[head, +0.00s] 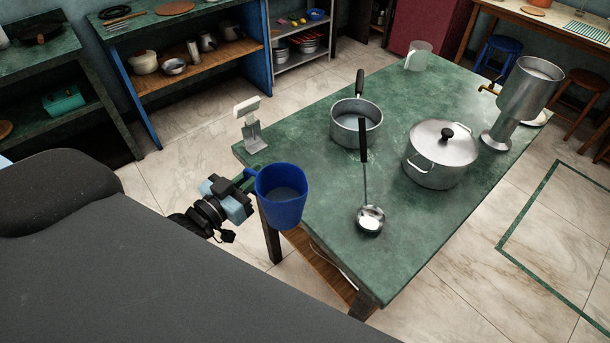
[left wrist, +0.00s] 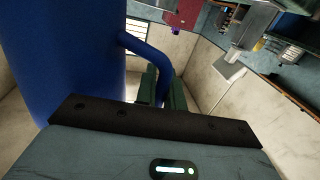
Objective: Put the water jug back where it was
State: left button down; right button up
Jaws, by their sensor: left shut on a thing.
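A blue jug (head: 281,199) is held upright by its handle in my left gripper (head: 250,181), just off the near left edge of the green table (head: 310,200). In the left wrist view the jug's wall (left wrist: 65,60) fills the left side. Its handle (left wrist: 150,50) runs down between the fingers of my left gripper (left wrist: 164,88), which are shut on it. The inside of the jug looks blue-grey, and I cannot tell how much it holds. My right gripper is not in view.
The near table corner is bare. Shelves (head: 190,65) line the back left.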

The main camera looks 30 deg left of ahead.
pick_arm(q)
jog(key=shift+w+a, duration=0.1)
jog(key=shift+a, duration=0.05)
jog(key=shift+w+a+r, duration=0.1)
jog(key=shift+w, duration=0.4)
jog(key=shift+w+a+f+b, duration=0.2)
jog(key=shift+w+a+f, duration=0.45)
jog(key=shift+w, duration=1.8)
jog(key=shift+w+a+f+b, duration=0.2)
jog(key=shift+w+f, duration=0.85)
jog(key=shift+w, duration=1.4)
jog(key=shift+w+a+f+b, duration=0.2)
jog(key=shift+w+a+f, duration=0.45)
jog(key=shift+w, duration=1.8)
jog(key=shift+d+f, duration=0.2)
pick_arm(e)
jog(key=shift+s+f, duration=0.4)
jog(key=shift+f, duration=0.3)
pick_arm(q)
jog(key=shift+f, duration=0.1)
jog(key=c, duration=1.5)
grip_release()
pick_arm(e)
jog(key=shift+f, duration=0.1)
